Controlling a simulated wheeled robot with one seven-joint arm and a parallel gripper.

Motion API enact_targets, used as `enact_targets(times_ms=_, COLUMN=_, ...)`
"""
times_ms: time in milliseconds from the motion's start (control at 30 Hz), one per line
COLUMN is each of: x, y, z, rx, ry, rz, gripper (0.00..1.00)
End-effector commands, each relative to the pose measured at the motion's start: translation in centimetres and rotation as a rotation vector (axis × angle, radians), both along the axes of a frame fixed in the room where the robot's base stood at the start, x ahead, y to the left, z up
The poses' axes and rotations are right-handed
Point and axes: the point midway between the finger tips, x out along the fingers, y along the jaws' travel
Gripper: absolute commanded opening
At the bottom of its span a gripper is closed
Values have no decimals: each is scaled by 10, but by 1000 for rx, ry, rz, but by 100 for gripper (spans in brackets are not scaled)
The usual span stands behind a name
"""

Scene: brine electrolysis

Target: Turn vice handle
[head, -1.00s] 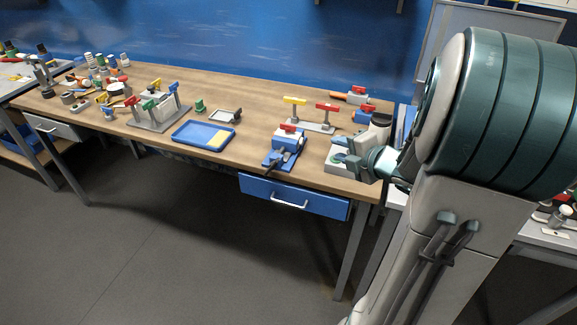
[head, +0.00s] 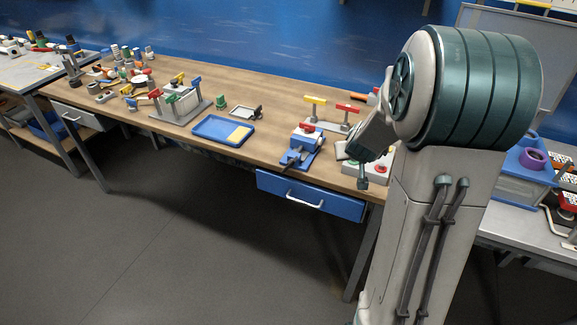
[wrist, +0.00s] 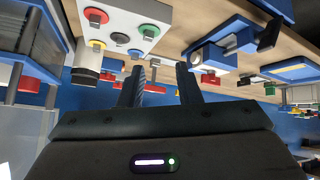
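The blue vice (head: 301,147) stands near the table's front edge, with a red block on top. A dark piece at its front, seemingly the handle (head: 289,162), shows small. In the wrist view, which looks upside down, the vice (wrist: 208,54) is right of my fingers, with a dark handle-like bar (wrist: 268,35) beyond it. My gripper (head: 363,183) hangs by the table's front edge, right of the vice and apart from it. In the wrist view my gripper (wrist: 160,78) has its two fingers apart, with nothing between them.
A grey button box (head: 378,166) with red and green buttons is close beside my gripper; it also shows in the wrist view (wrist: 106,34). A blue tray (head: 223,131) lies left of the vice. A blue drawer (head: 311,194) is under the tabletop. Red and yellow T-shaped pieces stand behind.

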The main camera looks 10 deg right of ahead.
Motion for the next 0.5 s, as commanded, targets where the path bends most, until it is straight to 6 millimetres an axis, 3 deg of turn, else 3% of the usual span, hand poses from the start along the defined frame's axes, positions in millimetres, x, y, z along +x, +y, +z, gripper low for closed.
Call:
enact_targets(times_ms=300, x=18, y=95, z=-16, rx=554, ry=46, rz=-262, gripper=31)
enact_targets(times_ms=500, x=27, y=130, z=-13, rx=752, ry=56, rz=-341, gripper=31)
